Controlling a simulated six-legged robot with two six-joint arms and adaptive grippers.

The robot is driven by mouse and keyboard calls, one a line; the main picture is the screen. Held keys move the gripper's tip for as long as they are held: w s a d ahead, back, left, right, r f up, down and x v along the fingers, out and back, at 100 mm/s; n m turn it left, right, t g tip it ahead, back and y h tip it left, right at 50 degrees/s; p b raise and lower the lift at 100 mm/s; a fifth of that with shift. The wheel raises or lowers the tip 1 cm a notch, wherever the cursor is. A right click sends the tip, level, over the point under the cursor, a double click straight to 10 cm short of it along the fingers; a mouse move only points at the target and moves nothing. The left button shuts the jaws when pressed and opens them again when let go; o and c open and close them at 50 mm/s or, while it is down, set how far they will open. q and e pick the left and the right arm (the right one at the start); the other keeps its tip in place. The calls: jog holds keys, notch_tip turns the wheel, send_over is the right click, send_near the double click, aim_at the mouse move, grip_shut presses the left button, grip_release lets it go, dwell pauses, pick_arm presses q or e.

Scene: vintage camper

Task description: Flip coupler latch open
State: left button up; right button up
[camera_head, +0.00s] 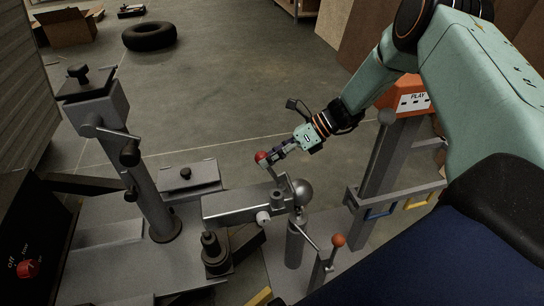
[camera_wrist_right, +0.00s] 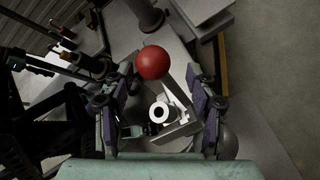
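The coupler (camera_head: 240,206) is a grey metal bar lying across the middle of the head view, with a round silver ball (camera_head: 303,192) at its right end. Its latch lever ends in a red knob (camera_head: 261,157) that stands above the bar. My right gripper (camera_head: 272,154) is at the knob. In the wrist view the red knob (camera_wrist_right: 152,62) shows between the two spread fingers of the right gripper (camera_wrist_right: 160,76), with gaps on both sides. The gripper looks open. A white ring-shaped part (camera_wrist_right: 160,112) shows below the knob. My left gripper is not in view.
A grey jack post (camera_head: 145,180) with a crank stands to the left. A short lever with an orange knob (camera_head: 338,240) stands in front of the coupler. An orange-topped stand (camera_head: 408,98) is at the right. A tyre (camera_head: 149,36) lies on open floor behind.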

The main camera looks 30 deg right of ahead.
jog(key=shift+w+r, duration=0.1)
jog(key=shift+r, duration=0.3)
notch_tip(320, 180, up, 9)
jog(key=shift+r, duration=0.15)
dwell(0.5)
jog(key=s+d+f+n+h, duration=0.1)
jog(key=s+f+n+h, duration=0.35)
jog(key=f+n, duration=0.35)
jog(key=s+f+n+h, duration=0.4)
jog(key=f+n+h, duration=0.1)
jog(key=f+n, duration=0.25)
jog(key=s+a+f+n+g+p, duration=0.1)
jog(key=s+n, duration=0.3)
jog(key=s, duration=0.5)
jog(key=s+a+f+n+g+p, duration=0.1)
jog(key=s+a+n, duration=0.3)
jog(key=s, duration=0.5)
jog(key=s+a+f+n+g+p, duration=0.1)
jog(key=s+a+f+n+g, duration=0.1)
jog(key=s+n, duration=0.3)
jog(key=s+a+f, duration=0.1)
jog(key=s, duration=0.3)
jog(key=shift+a, duration=0.15)
